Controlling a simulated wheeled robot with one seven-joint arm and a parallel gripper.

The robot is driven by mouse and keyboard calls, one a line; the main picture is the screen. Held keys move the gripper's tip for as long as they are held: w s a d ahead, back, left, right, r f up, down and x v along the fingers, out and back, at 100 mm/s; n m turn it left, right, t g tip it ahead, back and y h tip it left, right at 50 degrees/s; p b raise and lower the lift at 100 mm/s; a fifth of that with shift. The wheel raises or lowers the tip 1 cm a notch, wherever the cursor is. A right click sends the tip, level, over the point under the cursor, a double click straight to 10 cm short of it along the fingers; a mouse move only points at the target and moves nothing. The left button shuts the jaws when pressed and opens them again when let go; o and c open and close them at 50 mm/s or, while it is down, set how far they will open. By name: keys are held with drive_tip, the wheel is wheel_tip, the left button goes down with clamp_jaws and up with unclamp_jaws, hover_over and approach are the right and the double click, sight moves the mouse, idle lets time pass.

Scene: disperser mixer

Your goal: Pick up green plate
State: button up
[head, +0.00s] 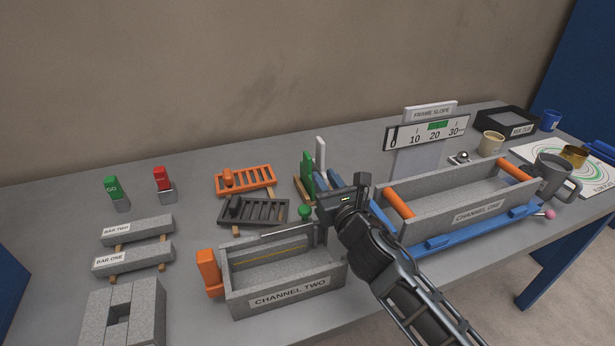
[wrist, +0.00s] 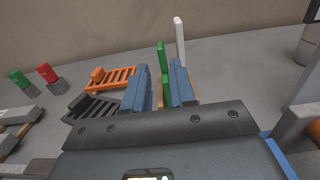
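The green plate (head: 308,168) stands upright on a wooden-coloured base, beside an upright white plate (head: 320,155), near the middle of the table. In the wrist view the green plate (wrist: 162,57) rises ahead of my gripper, with the white plate (wrist: 180,40) to its right. My gripper (wrist: 163,72) is open. Its two blue-grey fingers stand apart, and the green plate shows in the gap, nearer the right finger. I cannot tell whether they touch. In the head view my gripper (head: 320,190) comes from the right and hides the lower part of the plates.
An orange rack (head: 245,180) and a dark rack (head: 253,211) lie left of the plates. The CHANNEL ONE trough (head: 460,200) with orange rollers is to the right.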

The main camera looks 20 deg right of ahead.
sight(310, 159)
drive_tip(key=shift+w+b, duration=0.55)
drive_tip(key=shift+w, duration=1.65)
drive_tip(key=w, duration=0.2)
drive_tip(key=w+f+b, duration=0.1)
drive_tip(key=w, duration=0.1)
drive_tip(key=shift+a, duration=0.1)
drive_tip(key=shift+w+r+b, duration=0.1)
drive_tip(key=shift+w+b, duration=0.2)
drive_tip(key=shift+w, duration=0.25)
clamp_jaws()
